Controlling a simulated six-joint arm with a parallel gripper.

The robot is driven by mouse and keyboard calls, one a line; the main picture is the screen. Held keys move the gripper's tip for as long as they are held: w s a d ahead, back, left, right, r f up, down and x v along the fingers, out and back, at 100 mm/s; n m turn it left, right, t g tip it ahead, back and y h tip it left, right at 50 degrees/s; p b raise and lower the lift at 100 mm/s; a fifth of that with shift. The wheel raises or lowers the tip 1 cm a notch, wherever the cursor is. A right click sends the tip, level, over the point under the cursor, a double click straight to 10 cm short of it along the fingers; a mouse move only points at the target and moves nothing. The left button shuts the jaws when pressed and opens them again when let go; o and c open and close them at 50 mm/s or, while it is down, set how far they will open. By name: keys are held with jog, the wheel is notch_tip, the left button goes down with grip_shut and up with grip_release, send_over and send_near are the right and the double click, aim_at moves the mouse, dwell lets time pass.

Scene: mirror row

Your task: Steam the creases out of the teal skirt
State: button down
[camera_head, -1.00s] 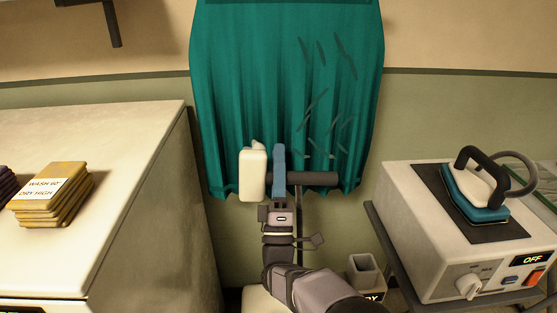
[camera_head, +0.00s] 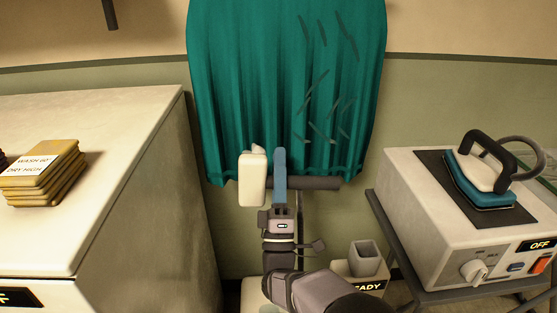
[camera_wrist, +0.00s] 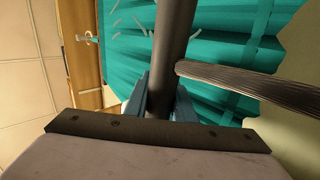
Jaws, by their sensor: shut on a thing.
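The teal skirt (camera_head: 255,70) hangs against the wall and shows in the wrist view (camera_wrist: 225,28). Several dark crease marks (camera_head: 325,95) lie on its right half, from near the top to low down. My gripper (camera_head: 280,160) is shut on the dark handle (camera_head: 318,183) of a steamer; the handle stands between the blue fingers in the wrist view (camera_wrist: 172,45). A white steamer head (camera_head: 252,180) is left of the fingers, in front of the lower left skirt. The handle crosses by the hem. A ribbed hose (camera_wrist: 245,82) leaves the handle.
A unit (camera_head: 364,262) with a READY label stands on the floor. At right, an iron (camera_head: 478,180) rests on a box (camera_head: 430,235) whose display reads OFF. A white cabinet (camera_head: 80,115) at left carries folded yellow cloths (camera_head: 45,175).

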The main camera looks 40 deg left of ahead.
jog(key=shift+s+d+r, duration=0.1)
jog(key=shift+s+d, duration=0.8)
jog(key=shift+r+m, duration=0.1)
jog(key=shift+m, duration=0.2)
